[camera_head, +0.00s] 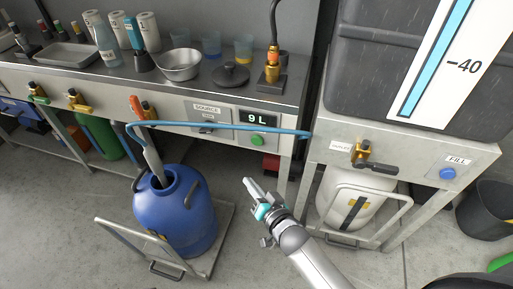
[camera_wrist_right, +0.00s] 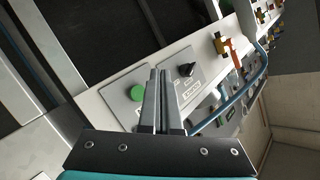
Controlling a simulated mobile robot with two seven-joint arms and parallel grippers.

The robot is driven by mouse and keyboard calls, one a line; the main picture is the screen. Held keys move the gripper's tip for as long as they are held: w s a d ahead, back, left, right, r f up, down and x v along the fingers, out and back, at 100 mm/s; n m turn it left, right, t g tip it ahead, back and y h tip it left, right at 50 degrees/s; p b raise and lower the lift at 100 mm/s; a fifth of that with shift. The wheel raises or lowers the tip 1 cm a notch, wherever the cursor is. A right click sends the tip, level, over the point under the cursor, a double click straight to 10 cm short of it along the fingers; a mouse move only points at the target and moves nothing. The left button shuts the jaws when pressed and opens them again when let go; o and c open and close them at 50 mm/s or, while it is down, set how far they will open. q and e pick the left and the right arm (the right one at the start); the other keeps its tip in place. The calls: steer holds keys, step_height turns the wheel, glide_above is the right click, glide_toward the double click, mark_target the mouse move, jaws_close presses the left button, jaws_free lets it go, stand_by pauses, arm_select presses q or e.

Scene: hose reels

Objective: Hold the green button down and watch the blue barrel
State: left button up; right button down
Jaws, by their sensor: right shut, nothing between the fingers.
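The green button (camera_head: 257,140) sits on the front panel of the metal bench, under a display reading 9 L. It also shows in the right wrist view (camera_wrist_right: 138,93), just left of my fingertips. The blue barrel (camera_head: 178,217) stands on a wheeled cart below the bench, with a nozzle in its open mouth and a blue hose (camera_head: 215,126) above it. My right gripper (camera_head: 249,184) is shut and empty, below the button and apart from it in the head view. In the right wrist view its fingers (camera_wrist_right: 161,75) point at the panel. My left gripper is not in view.
A source knob (camera_head: 207,127) is beside the display. A white barrel (camera_head: 350,200) on a cart and a blue fill button (camera_head: 447,173) are at the right. Bowls and bottles stand on the bench top (camera_head: 205,95). Floor between the carts is clear.

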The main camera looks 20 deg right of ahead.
mark_target(254, 141)
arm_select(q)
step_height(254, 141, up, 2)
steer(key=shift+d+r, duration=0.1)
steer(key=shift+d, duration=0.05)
arm_select(e)
steer(key=r, duration=0.1)
steer(key=w+r, duration=0.1)
steer(key=r+t, duration=0.1)
steer(key=shift+w+a+m+y, duration=0.15)
steer(key=shift+a+m+y, duration=0.15)
steer(key=shift+a, duration=0.05)
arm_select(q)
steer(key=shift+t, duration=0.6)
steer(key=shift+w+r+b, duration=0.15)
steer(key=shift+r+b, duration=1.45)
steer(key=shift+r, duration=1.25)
arm_select(e)
steer(key=w+d, duration=0.5)
steer(key=w, duration=0.2)
steer(key=shift+w, duration=0.15)
steer(key=shift+w, duration=0.1)
steer(key=shift+w+d, duration=0.25)
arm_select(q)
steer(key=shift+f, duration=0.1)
arm_select(e)
steer(key=shift+w+d, duration=0.35)
steer(key=shift+w, duration=0.15)
stand_by(1.8)
